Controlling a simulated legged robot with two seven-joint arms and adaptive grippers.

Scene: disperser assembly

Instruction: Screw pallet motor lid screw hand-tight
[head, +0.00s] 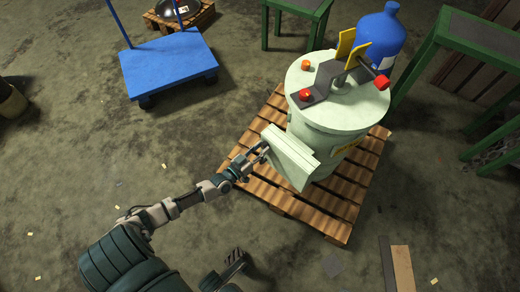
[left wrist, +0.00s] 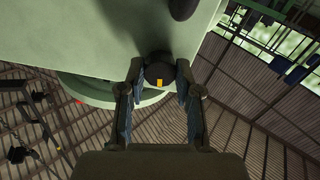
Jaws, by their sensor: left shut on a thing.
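The pale green disperser drum (head: 328,140) stands on a wooden pallet, with a box-shaped pale green motor lid (head: 289,157) on its near left side. My left gripper (head: 262,148) reaches the lid's left edge. In the left wrist view, my left gripper (left wrist: 159,82) is shut on a dark round screw knob (left wrist: 160,71) with a yellow mark, at the edge of the lid panel (left wrist: 90,35). A second dark knob (left wrist: 183,8) shows at the top of that view. The screw's thread is hidden. My right gripper (head: 234,258) is low in the head view, away from the drum; its fingers are unclear.
The wooden pallet (head: 335,228) sticks out around the drum. A blue cart (head: 168,66) stands at the upper left. A blue bottle (head: 380,40) and green-framed tables (head: 480,35) stand behind and right. The concrete floor on the left is mostly clear.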

